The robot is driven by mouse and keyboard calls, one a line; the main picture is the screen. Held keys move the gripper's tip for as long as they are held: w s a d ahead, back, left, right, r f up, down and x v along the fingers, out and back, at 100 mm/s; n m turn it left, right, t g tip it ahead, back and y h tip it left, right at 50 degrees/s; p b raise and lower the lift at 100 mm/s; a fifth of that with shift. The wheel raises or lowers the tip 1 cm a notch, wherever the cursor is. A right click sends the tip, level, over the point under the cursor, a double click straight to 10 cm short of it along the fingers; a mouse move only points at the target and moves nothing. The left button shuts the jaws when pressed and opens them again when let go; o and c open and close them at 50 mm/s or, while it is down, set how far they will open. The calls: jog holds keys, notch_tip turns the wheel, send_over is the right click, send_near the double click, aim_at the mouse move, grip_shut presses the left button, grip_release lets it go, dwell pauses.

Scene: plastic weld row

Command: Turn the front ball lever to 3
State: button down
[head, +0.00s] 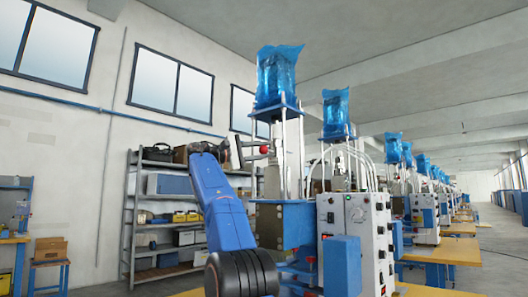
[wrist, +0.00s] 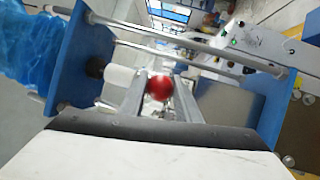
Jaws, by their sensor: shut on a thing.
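The front ball lever shows as a small red ball (head: 264,149) on the nearest welding machine (head: 285,222), below its blue-wrapped top. In the wrist view the red ball (wrist: 159,87) sits between the two finger ends. My gripper (head: 259,150) reaches the ball from the left, at the end of my blue arm. In the wrist view my gripper (wrist: 158,95) is shut on the ball, with a grey finger on either side. The lever's stem and any number marks for its positions cannot be made out.
Metal rods (wrist: 190,45) and blue plates (wrist: 80,65) of the machine stand close around my gripper. A control box with knobs (head: 355,235) is at the right. More machines recede in a row. Shelving (head: 130,215) stands by the left wall.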

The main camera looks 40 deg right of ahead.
jog(key=shift+w, duration=0.1)
jog(key=c, duration=1.3)
grip_release()
jog(key=v, duration=1.7)
jog(key=shift+a, duration=0.2)
jog(key=shift+d+f, duration=0.1)
jog(key=shift+f, duration=0.05)
